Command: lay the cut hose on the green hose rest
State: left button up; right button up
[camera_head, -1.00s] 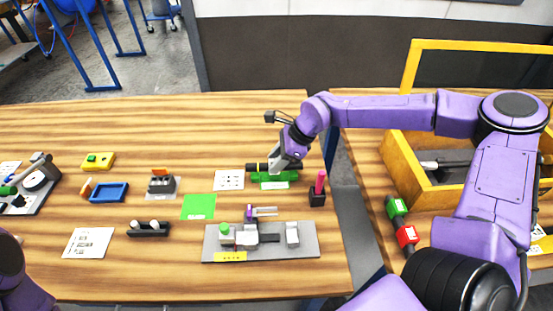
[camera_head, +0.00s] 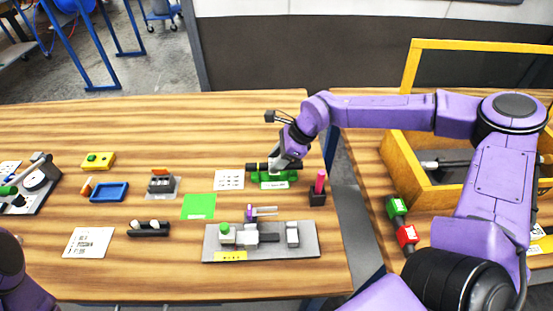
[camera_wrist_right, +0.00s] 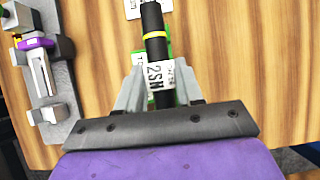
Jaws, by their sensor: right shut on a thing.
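The cut hose, a black tube with a yellow band and a white label, is held in my right gripper (camera_head: 281,165). In the right wrist view the hose (camera_wrist_right: 156,45) runs lengthwise between the two grey fingers of the gripper (camera_wrist_right: 158,90), which are shut on it at the label. The green hose rest (camera_head: 274,183) is directly below the hose on the wooden table; slivers of it show beside the hose in the wrist view (camera_wrist_right: 151,101). I cannot tell whether the hose touches the rest. My left gripper is not in view; only part of that arm shows at bottom left.
A pink-topped black holder (camera_head: 318,194) stands just right of the rest. A white printed card (camera_head: 229,180) and a green mat (camera_head: 199,207) lie to the left. A grey fixture plate (camera_head: 215,244) is in front. A yellow-framed bin (camera_head: 402,172) stands at right.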

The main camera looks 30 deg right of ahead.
jog(key=shift+f+b, duration=0.5)
jog(key=shift+f, duration=0.15)
jog(key=o, duration=1.1)
jog(key=shift+r, duration=0.1)
notch_tip(320, 180, up, 7)
jog(key=p, duration=0.5)
jog(key=shift+p, duration=0.3)
jog(key=shift+f, duration=0.2)
